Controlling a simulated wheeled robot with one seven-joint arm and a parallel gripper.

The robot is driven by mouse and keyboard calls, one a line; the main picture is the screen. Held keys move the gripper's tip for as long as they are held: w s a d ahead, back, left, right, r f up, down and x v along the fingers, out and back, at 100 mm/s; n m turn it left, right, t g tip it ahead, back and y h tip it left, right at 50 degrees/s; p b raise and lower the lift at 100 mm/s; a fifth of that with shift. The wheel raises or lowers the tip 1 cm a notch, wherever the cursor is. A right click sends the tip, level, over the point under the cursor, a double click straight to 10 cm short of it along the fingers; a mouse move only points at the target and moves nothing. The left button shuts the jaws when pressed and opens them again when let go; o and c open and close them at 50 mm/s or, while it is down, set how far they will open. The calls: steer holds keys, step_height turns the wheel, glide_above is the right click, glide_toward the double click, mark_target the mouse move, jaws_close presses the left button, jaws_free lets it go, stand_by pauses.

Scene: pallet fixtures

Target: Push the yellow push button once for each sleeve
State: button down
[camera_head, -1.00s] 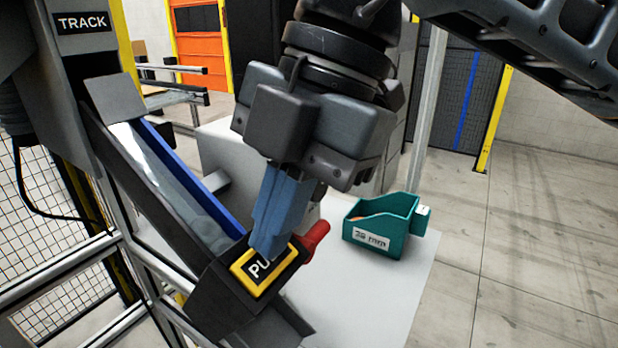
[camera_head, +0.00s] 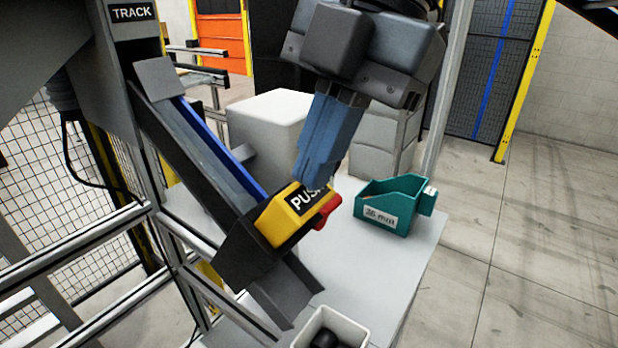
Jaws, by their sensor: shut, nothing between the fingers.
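The yellow push button (camera_head: 277,224), marked PUSH on a black label, is at the lower end of a sloping dark track (camera_head: 190,148). Its yellow sides show, standing proud of the dark housing. My gripper (camera_head: 311,180) points down at it with its blue fingers shut and empty. The fingertips overlap the label's upper right in the picture; I cannot tell whether they touch. A white bin (camera_head: 361,331) at the bottom edge holds a dark rounded piece (camera_head: 324,339), partly cut off; I cannot tell whether it is a sleeve.
A red part (camera_head: 328,211) sticks out right of the button. A teal bin (camera_head: 384,211) with a millimetre label stands on the light table (camera_head: 385,262). A white block (camera_head: 268,117) is behind the track. A metal frame (camera_head: 150,205) stands left; open floor lies right.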

steer(key=v, duration=0.9)
steer(key=shift+w+b, duration=0.25)
steer(key=shift+b, duration=0.2)
stand_by(0.7)
